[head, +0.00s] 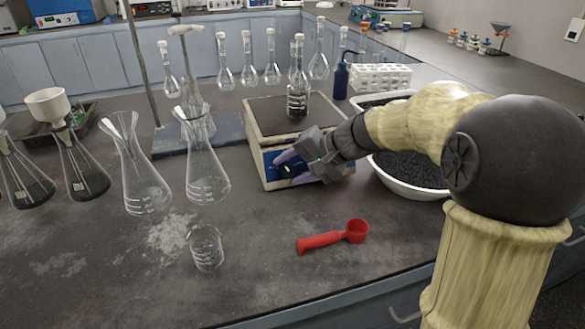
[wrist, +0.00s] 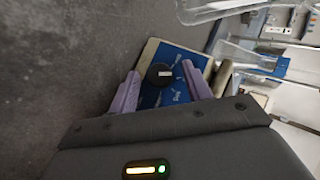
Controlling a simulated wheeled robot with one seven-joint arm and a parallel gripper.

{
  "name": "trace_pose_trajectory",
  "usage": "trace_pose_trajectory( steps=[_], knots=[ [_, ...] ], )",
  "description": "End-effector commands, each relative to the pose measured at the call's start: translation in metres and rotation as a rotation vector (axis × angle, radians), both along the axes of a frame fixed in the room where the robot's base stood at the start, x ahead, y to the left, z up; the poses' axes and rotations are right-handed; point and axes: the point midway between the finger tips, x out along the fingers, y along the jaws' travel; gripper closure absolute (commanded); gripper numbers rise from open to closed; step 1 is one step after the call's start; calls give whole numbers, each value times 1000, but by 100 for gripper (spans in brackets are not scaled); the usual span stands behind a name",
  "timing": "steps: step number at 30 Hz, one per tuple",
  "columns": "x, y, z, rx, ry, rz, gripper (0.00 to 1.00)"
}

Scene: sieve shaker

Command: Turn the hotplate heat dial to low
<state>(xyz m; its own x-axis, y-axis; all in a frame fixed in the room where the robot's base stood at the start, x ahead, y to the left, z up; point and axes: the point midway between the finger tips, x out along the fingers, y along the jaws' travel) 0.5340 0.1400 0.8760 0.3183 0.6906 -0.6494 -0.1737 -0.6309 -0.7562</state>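The hotplate (head: 257,150) is a cream box with a dark top plate and a blue front panel. A stoppered flask (head: 298,98) stands on its top. The heat dial (wrist: 158,76) is a round black knob with a pale mark, on the blue panel (wrist: 178,92) in the wrist view. My gripper (head: 284,169) is in front of this panel, its purple fingers spread. In the wrist view my gripper (wrist: 160,69) has one finger on each side of the dial, with gaps visible. Contact cannot be told. The panel's scale is too blurred to read.
A white basin (head: 410,185) of dark granules stands right of the hotplate, under my arm. Conical flasks (head: 205,175) and a stand stand to the left. The bench's front middle is mostly clear.

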Motion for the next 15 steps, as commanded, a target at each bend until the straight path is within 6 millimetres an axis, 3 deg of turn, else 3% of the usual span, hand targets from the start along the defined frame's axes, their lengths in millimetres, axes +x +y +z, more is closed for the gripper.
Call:
trace_pose_trajectory(
  steps=[8,15],
  knots=[
    [0,0,1,0,0,1,51],
    [-8,-17,18,-2,-2,0,51]
  ],
)
